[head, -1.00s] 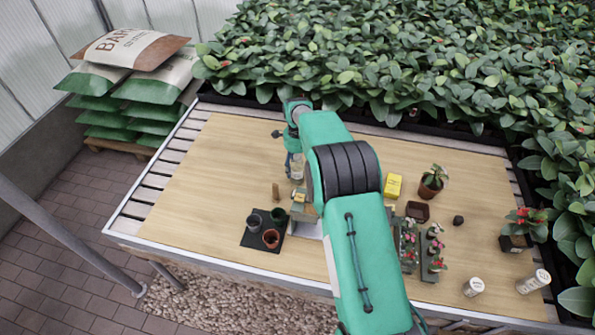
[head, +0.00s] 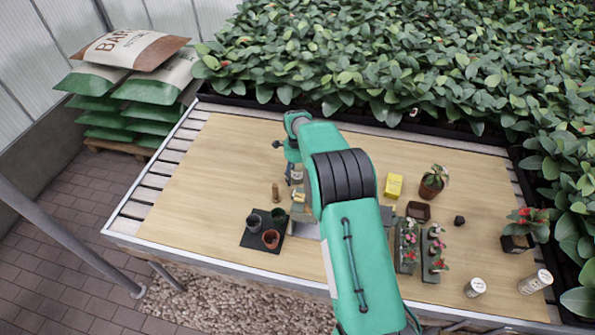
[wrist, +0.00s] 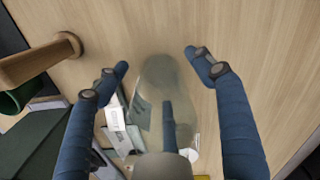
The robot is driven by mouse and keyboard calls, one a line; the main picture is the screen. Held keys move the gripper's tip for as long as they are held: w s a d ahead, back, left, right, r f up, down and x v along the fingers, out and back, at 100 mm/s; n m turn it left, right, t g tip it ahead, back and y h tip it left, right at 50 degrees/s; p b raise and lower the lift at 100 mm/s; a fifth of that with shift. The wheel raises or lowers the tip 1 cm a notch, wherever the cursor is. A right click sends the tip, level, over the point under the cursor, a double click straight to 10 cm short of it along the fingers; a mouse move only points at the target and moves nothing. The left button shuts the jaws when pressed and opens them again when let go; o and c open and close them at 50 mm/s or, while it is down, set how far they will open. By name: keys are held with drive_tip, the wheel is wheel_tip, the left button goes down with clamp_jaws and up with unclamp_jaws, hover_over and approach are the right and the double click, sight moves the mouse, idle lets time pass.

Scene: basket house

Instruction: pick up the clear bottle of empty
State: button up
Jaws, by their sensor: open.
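The clear bottle (wrist: 155,85) shows in the wrist view as a see-through shape with a pale label, between the fingers of my gripper (wrist: 157,60). The blue fingers are open, one on each side of it, and I see no firm contact. In the head view my gripper (head: 291,172) points down over the table, left of the middle. The bottle is mostly hidden there behind my gripper and arm.
A wooden peg (head: 275,192) stands close left of my gripper, and shows large in the wrist view (wrist: 40,60). Small pots (head: 271,238) sit on a dark mat. A yellow box (head: 393,185) and potted plant (head: 432,182) stand right. The table's left part is clear.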

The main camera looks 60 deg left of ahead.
sight(298, 168)
idle(0.4)
drive_tip(key=c, duration=1.2)
drive_tip(key=shift+r+p, duration=0.65)
drive_tip(key=shift+r, duration=4.3)
